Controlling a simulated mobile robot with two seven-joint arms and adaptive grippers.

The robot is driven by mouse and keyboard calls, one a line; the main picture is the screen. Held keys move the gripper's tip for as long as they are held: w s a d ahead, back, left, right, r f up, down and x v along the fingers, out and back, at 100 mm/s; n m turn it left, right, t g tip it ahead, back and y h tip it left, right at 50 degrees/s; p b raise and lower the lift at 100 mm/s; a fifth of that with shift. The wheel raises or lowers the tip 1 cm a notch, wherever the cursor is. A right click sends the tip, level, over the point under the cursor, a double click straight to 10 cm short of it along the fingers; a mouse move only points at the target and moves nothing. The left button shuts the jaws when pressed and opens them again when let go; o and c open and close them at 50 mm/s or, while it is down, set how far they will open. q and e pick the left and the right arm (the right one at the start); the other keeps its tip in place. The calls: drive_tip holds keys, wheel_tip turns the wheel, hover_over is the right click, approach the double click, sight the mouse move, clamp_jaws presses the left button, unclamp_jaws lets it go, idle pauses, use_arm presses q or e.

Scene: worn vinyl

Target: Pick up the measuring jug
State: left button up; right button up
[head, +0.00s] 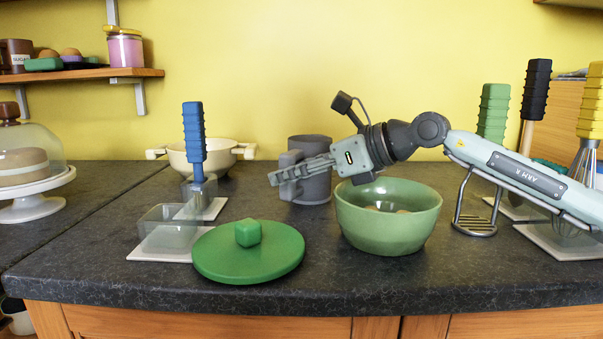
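A dark grey jug-like vessel (317,188) with a handle (290,190) on its left side stands upright on the counter, behind the green bowl; I take it for the measuring jug. My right gripper (275,178) reaches in from the right across the front of it. Its fingers point left and overlap the upper part of the handle in the head view. Whether they touch or grip the handle cannot be told, nor the gap between them. The gripper hides the middle of the jug. My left gripper is not in view.
A green bowl (388,232) stands just in front of the jug, beneath my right arm. A green lid (248,262), a clear container (168,240), a blue-handled tool (194,135) and a cream pot (177,160) are left. Tools on stands (475,225) crowd the right.

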drive_tip(key=shift+w+a+f, duration=0.2)
drive_tip(key=shift+a, duration=0.2)
clamp_jaws()
